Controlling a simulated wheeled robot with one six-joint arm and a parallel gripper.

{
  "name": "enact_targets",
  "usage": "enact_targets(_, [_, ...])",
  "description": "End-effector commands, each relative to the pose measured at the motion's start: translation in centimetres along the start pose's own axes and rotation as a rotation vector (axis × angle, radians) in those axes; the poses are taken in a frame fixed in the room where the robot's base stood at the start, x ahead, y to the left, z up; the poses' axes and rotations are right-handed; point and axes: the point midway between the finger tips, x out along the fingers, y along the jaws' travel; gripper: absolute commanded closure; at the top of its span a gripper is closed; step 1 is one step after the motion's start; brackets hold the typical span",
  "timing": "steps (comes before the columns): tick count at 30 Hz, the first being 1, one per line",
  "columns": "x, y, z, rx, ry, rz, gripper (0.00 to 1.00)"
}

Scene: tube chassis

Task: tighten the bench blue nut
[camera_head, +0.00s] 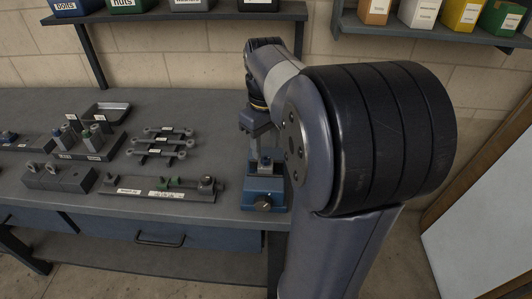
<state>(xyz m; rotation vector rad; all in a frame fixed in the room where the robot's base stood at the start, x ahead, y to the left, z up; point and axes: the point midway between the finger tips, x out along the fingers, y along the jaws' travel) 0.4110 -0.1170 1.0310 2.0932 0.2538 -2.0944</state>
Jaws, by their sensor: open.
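My gripper (263,152) hangs pointing down over the right end of the grey workbench (215,110). Its fingers are open on either side of a small blue piece (265,161), which looks like the blue nut. At this size I cannot tell whether the fingers touch the nut. Another small blue piece (8,136) lies at the far left of the bench.
A long fixture (150,190) with a green part lies left of the blue block. Several grey linkage rods (163,141), a shallow tray (107,112) and grey blocks (60,177) stand farther left. Shelves with labelled bins (190,12) hang above. The back right bench is clear.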

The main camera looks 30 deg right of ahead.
Motion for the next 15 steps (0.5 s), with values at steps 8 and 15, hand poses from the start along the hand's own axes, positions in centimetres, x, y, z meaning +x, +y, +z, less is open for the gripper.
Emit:
enact_targets(8, [3.1,0.0,0.0,0.001,0.0,0.0,0.58])
enact_targets(15, [3.3,0.0,0.0,0.001,0.0,0.0,0.58])
